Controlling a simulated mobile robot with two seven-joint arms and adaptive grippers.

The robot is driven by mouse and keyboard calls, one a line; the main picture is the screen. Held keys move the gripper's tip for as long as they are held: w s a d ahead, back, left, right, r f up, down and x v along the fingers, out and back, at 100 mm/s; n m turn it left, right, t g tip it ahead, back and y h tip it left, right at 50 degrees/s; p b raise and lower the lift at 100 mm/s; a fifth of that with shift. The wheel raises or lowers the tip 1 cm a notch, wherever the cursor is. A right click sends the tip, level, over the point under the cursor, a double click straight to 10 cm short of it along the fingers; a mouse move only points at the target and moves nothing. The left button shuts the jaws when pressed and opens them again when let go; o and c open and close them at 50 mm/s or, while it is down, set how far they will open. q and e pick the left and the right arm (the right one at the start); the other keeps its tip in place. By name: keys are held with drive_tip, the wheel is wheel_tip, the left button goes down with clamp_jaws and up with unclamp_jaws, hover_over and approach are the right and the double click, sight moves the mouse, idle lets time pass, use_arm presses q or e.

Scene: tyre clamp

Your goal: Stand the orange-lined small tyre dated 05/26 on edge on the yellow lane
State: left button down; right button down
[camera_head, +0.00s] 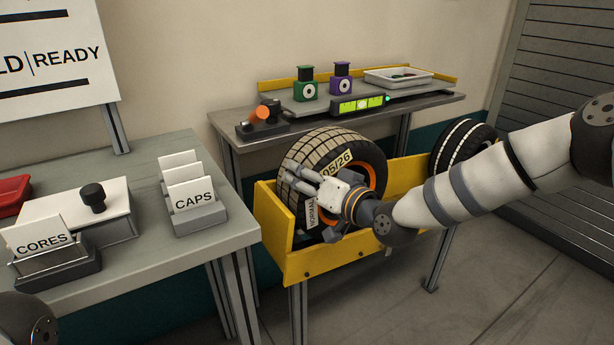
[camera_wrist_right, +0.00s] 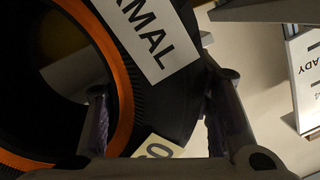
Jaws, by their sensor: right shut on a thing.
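The orange-lined tyre (camera_head: 318,148) stands roughly on edge, somewhat tilted, at the left part of the yellow lane (camera_head: 335,262). It bears a "05/26" label and a "NORMAL" label. Its lower part is hidden behind the lane's front wall, so I cannot tell if it touches the floor. My right gripper (camera_head: 303,178) is shut on the tyre's wall. In the right wrist view the gripper (camera_wrist_right: 160,95) has one finger inside the orange-lined hole and one outside the tyre (camera_wrist_right: 188,98). My left gripper is not in view.
Another dark tyre (camera_head: 452,148) with white lines stands at the lane's right end. Behind is a grey bench (camera_head: 240,142) with green and purple gauges, a lit green level (camera_head: 357,104) and a white tray (camera_head: 398,77). A table (camera_head: 150,252) with card holders stands at left.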

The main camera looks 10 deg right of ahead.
drive_tip(key=shift+r, duration=0.2)
drive_tip(key=c, duration=0.7)
unclamp_jaws()
drive_tip(key=shift+s+f, duration=0.1)
drive_tip(key=shift+f, duration=0.3)
drive_tip(key=shift+r, duration=0.1)
drive_tip(key=o, duration=0.7)
drive_tip(key=shift+s+r, duration=0.1)
drive_tip(key=shift+s, duration=0.05)
